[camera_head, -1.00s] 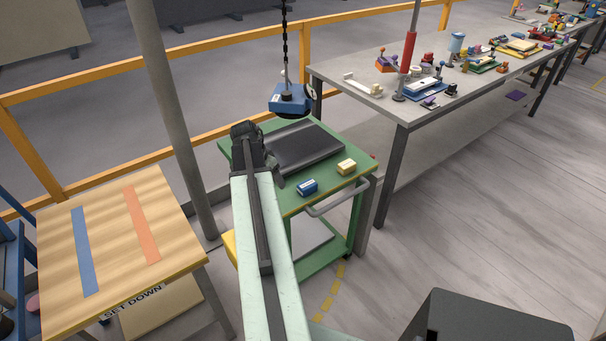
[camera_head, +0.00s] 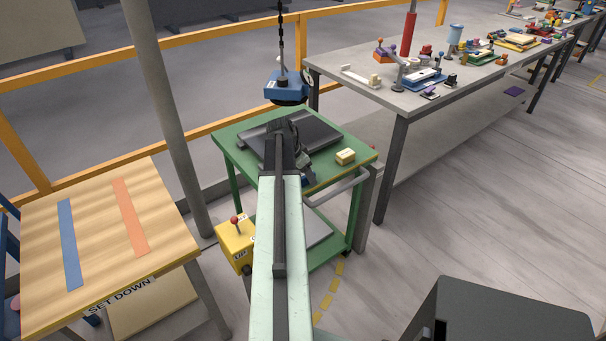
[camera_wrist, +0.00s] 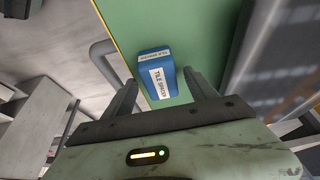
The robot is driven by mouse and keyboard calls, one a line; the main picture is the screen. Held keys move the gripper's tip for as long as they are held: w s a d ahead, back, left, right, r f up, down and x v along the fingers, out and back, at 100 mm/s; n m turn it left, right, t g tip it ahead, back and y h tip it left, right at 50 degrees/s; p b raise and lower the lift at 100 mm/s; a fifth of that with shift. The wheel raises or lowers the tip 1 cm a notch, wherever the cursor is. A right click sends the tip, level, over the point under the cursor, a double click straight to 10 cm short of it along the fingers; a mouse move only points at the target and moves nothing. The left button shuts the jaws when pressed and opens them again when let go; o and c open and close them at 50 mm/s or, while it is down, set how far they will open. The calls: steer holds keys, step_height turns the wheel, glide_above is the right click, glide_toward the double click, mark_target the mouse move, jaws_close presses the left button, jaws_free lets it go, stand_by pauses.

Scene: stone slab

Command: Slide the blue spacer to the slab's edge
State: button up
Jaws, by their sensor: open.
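The blue spacer (camera_wrist: 157,72) is a small block with white labels, lying on the green cart top (camera_wrist: 200,25) near its yellow-lined edge. The dark grey slab (camera_head: 322,133) lies flat on the green cart, partly behind my wrist. It also shows dark and blurred at the right of the wrist view (camera_wrist: 268,60).
A cream block (camera_head: 346,157) sits on the cart's right front, near the handle (camera_head: 340,190). A blue lifter (camera_head: 284,88) hangs on a chain above the slab's far side. A yellow box with a red lever (camera_head: 236,243) and a wooden set-down table (camera_head: 95,225) are at left.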

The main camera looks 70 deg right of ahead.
steer(key=shift+d+f, duration=0.1)
steer(key=shift+f, duration=0.05)
jaws_close()
steer(key=shift+w+d, duration=0.65)
steer(key=shift+w, duration=0.35)
steer(key=shift+w+d, duration=0.6)
steer(key=shift+w, duration=0.35)
steer(key=shift+w+d, duration=0.65)
steer(key=shift+w, duration=0.35)
jaws_free()
steer(key=shift+r+p, duration=0.2)
steer(key=shift+p, duration=0.2)
steer(key=p+v, duration=0.6)
steer(key=v, duration=0.1)
steer(key=shift+a+r+p, duration=0.2)
steer(key=shift+p, duration=0.2)
